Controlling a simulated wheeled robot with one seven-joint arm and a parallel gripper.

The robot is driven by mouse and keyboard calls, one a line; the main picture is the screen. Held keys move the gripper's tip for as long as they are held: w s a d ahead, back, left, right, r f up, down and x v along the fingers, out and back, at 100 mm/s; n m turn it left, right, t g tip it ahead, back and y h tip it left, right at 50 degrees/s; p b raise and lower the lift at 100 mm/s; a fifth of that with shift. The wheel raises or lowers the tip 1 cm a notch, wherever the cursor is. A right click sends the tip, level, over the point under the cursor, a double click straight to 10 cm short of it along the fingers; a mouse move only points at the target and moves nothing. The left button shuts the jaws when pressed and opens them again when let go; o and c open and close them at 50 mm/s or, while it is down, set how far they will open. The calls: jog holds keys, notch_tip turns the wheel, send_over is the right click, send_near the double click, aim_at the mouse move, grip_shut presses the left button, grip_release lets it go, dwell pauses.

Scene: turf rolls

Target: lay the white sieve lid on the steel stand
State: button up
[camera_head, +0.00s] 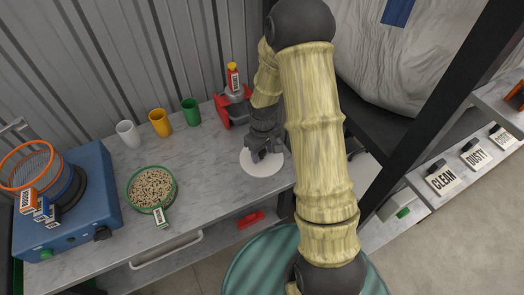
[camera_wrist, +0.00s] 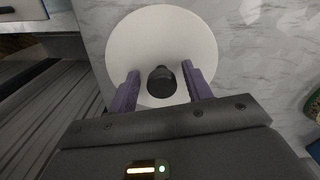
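The white sieve lid (camera_head: 262,166) lies flat on the grey marbled counter, a round white disc. My gripper (camera_head: 260,153) is over the lid, pointing down. In the wrist view my gripper (camera_wrist: 160,72) is open, with one purple finger on each side of the knob and visible gaps between fingers and knob. I cannot pick out the steel stand for certain; my arm covers part of the counter's right side.
A green-rimmed bowl of grains (camera_head: 152,188) stands left of the lid. White (camera_head: 128,134), yellow (camera_head: 160,123) and green (camera_head: 191,112) cups stand behind. A red device (camera_head: 228,112) is behind my gripper. A blue machine with an orange-rimmed sieve (camera_head: 27,166) fills the left end.

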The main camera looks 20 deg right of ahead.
aim_at(262, 151)
notch_tip(262, 151, up, 12)
jog(key=shift+r, duration=0.15)
dwell(0.5)
jog(key=shift+a, duration=0.1)
dwell(0.3)
jog(key=s+r+m+t, duration=0.1)
jog(key=s+r+m, duration=0.1)
jog(key=s, duration=0.4)
jog(key=s+r+m+t, duration=0.1)
jog(key=s+r+m, duration=0.1)
jog(key=s, duration=0.5)
jog(key=shift+s+m+t, duration=0.15)
jog(key=shift+m+t, duration=0.15)
jog(key=shift+m, duration=0.3)
jog(key=shift+a, duration=0.1)
jog(key=c, duration=0.3)
